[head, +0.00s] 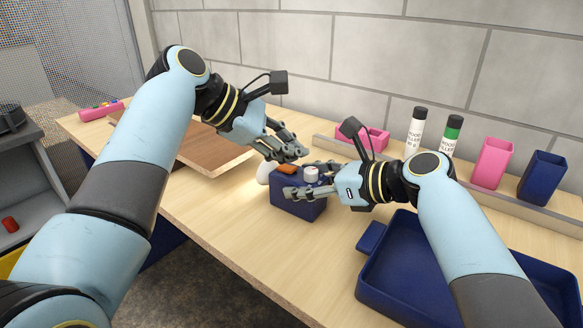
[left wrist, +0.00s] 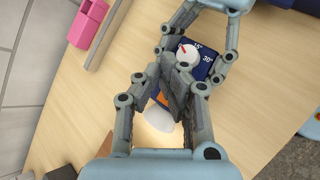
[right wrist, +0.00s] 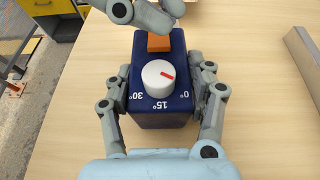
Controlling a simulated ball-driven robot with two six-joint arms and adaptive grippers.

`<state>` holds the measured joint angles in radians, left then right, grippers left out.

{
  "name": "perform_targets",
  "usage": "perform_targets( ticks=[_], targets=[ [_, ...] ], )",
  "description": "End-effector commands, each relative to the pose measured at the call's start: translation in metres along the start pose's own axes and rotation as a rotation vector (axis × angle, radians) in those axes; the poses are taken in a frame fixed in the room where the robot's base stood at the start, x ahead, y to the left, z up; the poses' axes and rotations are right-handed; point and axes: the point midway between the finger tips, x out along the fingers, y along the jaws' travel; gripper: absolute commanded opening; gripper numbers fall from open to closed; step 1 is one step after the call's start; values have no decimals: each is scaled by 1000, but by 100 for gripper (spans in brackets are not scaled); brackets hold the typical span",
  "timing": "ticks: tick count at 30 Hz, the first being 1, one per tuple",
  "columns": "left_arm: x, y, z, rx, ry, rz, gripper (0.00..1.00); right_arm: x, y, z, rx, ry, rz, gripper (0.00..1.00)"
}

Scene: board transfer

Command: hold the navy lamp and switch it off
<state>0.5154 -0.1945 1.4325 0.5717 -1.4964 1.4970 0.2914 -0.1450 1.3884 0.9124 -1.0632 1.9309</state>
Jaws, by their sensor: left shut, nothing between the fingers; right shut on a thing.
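The navy lamp (head: 300,208) is a navy box with a white red-marked dial (right wrist: 159,78), an orange switch (head: 286,169) and a white rounded head (head: 265,172). Bright light falls on the table beside the head. My right gripper (head: 300,180) is shut on the box, one finger on each side, as the right wrist view (right wrist: 162,82) shows. My left gripper (head: 298,152) is shut and empty, its fingertips just above the box near the switch. In the left wrist view its fingers (left wrist: 175,85) partly hide the switch and box.
A navy tray (head: 372,238) lies at the front right. A brown board (head: 205,147) lies at the left. Two marker-like bottles (head: 416,130), a pink cup (head: 492,163), a navy cup (head: 541,178) and a pink container (head: 362,136) stand along the back. Bare table lies in front of the lamp.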

Motion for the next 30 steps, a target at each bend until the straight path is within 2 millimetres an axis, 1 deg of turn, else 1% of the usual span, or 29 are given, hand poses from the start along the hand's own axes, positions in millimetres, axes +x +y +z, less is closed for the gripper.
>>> perform_targets(
  ticks=[15,24,30],
  targets=[
    [0,0,0,0,0,0,0,0,0,0,1,0,1,15],
    [6,-5,-4,-1,0,-1,0,0,0,0,1,0,0,15],
    [6,-5,-4,0,0,-1,0,0,0,0,1,1,1,15]
  ],
)
